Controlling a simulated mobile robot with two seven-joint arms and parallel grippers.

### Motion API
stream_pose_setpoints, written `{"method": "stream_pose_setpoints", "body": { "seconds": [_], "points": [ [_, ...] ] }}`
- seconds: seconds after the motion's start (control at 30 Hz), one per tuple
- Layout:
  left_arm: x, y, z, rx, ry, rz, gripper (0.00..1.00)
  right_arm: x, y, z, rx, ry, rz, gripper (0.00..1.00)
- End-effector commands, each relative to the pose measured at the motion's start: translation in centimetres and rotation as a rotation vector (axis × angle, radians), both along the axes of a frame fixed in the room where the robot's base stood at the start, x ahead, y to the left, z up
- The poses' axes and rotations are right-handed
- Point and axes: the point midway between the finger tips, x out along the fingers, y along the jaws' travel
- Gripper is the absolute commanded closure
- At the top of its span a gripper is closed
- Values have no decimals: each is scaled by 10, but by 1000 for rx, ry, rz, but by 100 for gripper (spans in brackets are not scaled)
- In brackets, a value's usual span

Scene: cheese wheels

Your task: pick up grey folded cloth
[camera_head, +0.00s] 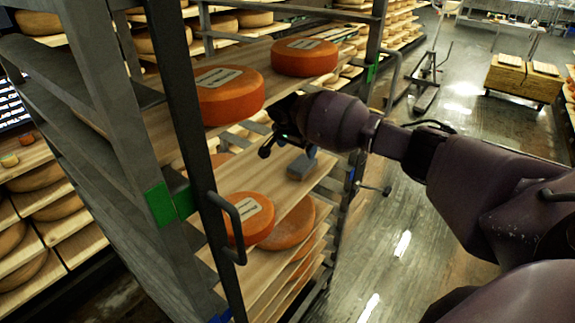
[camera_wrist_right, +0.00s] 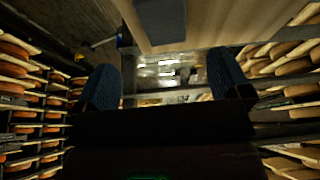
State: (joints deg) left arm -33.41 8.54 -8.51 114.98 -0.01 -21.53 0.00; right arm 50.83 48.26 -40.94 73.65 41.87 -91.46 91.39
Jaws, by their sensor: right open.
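The grey folded cloth (camera_head: 301,167) is a small blue-grey block lying on a wooden shelf board, right of the cheese wheels on that level. My right gripper (camera_head: 288,147) is just above it in the head view, its fingers apart and nothing between them. In the right wrist view a dark, flat-faced block, seemingly the cloth (camera_wrist_right: 160,18), shows at the top edge on the pale board. The two blue padded fingers of my right gripper (camera_wrist_right: 166,82) stand wide apart below it, not touching it. My left gripper is out of view.
The dark rack post (camera_head: 185,130) with a handle is at the left, another post (camera_head: 372,50) close behind my wrist.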

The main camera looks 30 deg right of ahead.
Motion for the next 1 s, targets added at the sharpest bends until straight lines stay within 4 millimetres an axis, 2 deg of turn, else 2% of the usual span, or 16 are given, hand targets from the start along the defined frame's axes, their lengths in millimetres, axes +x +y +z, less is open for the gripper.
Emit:
{"method": "stream_pose_setpoints", "body": {
  "seconds": [0.17,0.4,0.73,1.0],
  "points": [
    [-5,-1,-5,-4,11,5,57,1,-3,-6,0,1,-3,4],
    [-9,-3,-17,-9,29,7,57,6,-15,-40,-1,4,-3,4],
    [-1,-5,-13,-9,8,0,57,10,-24,-59,-2,1,-2,4],
    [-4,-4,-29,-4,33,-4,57,17,-39,-93,-2,3,-2,4]
  ]
}}
